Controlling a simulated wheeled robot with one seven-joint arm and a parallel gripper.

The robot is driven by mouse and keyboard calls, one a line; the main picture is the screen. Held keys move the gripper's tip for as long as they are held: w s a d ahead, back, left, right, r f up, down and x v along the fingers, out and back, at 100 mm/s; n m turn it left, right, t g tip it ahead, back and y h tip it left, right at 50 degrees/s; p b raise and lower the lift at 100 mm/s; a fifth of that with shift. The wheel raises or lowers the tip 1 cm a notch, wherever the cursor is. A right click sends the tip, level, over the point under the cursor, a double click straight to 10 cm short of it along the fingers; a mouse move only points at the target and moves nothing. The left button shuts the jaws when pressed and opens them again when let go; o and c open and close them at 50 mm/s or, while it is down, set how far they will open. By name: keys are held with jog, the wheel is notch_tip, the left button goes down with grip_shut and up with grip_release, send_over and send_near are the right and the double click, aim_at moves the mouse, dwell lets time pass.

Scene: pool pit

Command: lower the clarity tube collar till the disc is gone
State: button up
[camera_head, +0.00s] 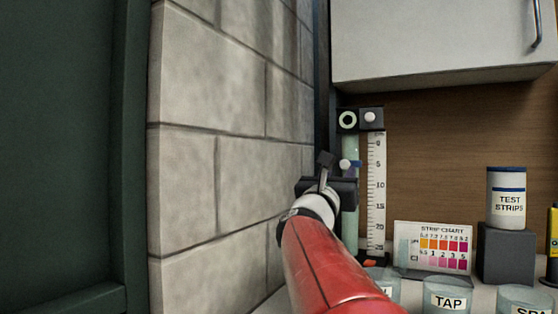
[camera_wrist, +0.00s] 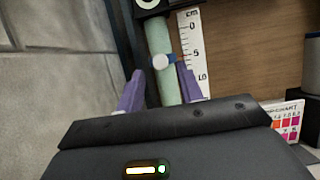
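The clarity tube (camera_head: 350,220) is a pale green upright tube beside a white centimetre scale (camera_head: 376,195). It also shows in the wrist view (camera_wrist: 160,35). Its collar, a blue band (camera_wrist: 173,58) with a white knob (camera_wrist: 160,62), sits near the 5 mark. A pale ring with a dark centre (camera_head: 347,120) is at the tube's top; I cannot tell whether it shows the disc. My gripper (camera_wrist: 160,72) is open, its purple fingers on either side of the tube at about the knob's height. A gap shows on the left; contact on the right is unclear.
A block wall (camera_head: 210,130) stands close on the left. A white cabinet (camera_head: 440,40) hangs above. To the right are a strip chart (camera_head: 433,246), a test strips tub (camera_head: 506,198) on a dark block, and labelled cups, including TAP (camera_head: 447,299).

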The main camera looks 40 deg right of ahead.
aim_at(344, 165)
jog(key=p+x, duration=0.1)
jog(key=x, duration=0.5)
jog(key=shift+p, duration=0.35)
jog(key=shift+c, duration=0.5)
grip_shut()
